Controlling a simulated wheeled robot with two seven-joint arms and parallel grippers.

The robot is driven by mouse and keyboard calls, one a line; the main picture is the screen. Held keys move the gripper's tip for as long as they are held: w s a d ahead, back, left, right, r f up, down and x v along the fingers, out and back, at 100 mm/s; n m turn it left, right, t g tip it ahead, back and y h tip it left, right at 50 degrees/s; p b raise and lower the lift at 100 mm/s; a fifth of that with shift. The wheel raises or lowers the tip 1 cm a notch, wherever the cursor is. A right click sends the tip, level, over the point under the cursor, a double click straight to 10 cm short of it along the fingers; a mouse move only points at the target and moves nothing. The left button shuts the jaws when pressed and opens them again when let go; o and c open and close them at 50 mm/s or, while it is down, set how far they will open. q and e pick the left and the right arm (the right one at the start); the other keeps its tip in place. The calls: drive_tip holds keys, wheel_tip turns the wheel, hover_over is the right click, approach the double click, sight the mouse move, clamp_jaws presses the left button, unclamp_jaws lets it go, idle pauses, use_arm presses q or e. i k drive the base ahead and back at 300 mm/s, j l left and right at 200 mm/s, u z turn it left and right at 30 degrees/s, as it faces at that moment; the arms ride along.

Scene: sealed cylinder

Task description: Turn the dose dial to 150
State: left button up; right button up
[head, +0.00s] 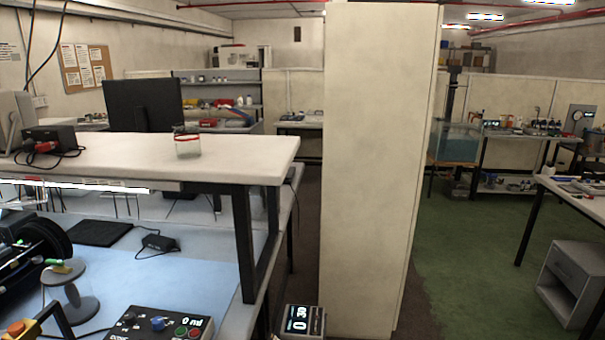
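A black control box (118,324) sits at the bottom of the head view on the lower bench. It carries a blue knob (158,323), which looks like the dose dial, and a display (191,322) that reads "0 ml". A green button (181,331) and a red button (194,332) sit to the right of the knob. The box is cut off by the bottom edge, and the knob's scale is too small to read. Neither of my grippers is in view.
A raised white shelf (230,158) with a glass jar (187,146) overhangs the bench. A second display unit (301,322) and a wide pale pillar (372,170) stand right of the bench.

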sight(130, 319)
drive_tip(key=u, duration=1.3)
